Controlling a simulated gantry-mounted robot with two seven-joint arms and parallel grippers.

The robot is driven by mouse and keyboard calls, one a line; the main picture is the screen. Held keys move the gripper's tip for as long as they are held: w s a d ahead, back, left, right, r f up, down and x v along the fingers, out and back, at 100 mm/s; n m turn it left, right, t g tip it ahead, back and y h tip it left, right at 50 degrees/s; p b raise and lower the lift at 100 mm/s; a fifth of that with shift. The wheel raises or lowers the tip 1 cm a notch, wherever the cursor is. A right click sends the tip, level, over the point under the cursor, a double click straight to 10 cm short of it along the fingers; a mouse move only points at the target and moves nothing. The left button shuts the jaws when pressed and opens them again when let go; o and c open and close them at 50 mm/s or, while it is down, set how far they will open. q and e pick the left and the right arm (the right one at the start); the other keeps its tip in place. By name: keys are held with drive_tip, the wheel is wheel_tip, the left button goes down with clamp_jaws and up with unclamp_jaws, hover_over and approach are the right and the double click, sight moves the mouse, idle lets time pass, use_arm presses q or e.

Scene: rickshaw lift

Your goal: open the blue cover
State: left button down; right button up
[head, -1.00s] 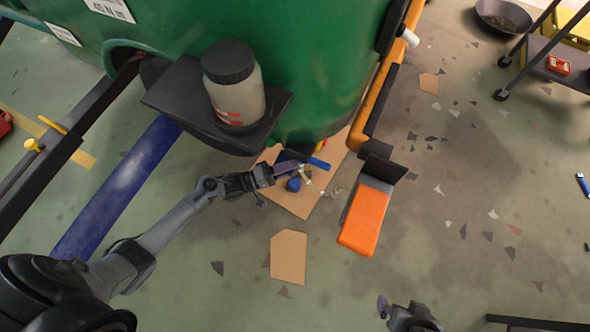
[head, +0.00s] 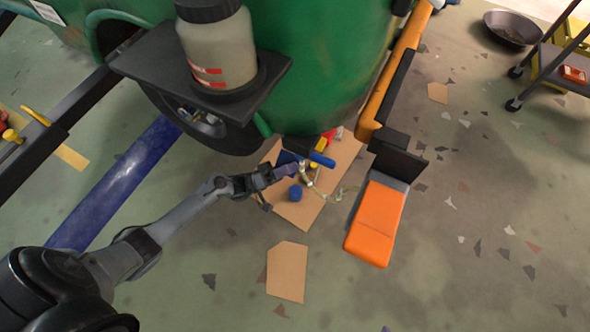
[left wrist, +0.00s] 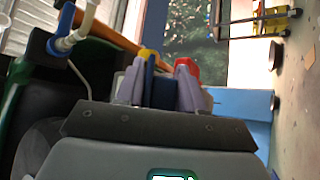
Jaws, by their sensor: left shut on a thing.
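A blue bar-shaped part (head: 321,159) shows under the green body in the head view. I cannot tell for sure whether it is the cover. My left gripper (head: 285,171) is right by it, to its lower left. In the left wrist view my left gripper (left wrist: 161,88) is shut on a dark blue piece (left wrist: 149,72), with its pale fingers on either side. The gripped part is mostly hidden between the fingers. A round blue cap (head: 295,193) is just below the gripper. Of my right gripper, at most a tiny dark bit shows at the bottom edge.
The green body (head: 300,70) overhangs the spot, with a jar (head: 218,50) on a black shelf (head: 150,62). An orange block (head: 375,222) stands to the right. Cardboard (head: 338,165) lies beneath, and another piece (head: 287,271) lies on open floor.

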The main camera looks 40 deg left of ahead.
use_arm(q)
drive_tip(key=shift+f, duration=0.25)
drive_tip(key=c, duration=1.1)
unclamp_jaws()
drive_tip(key=shift+o, duration=1)
drive_tip(key=shift+w+r, duration=0.1)
drive_tip(key=shift+r, duration=0.05)
drive_tip(key=v, duration=1.1)
drive_tip(key=shift+p, duration=0.3)
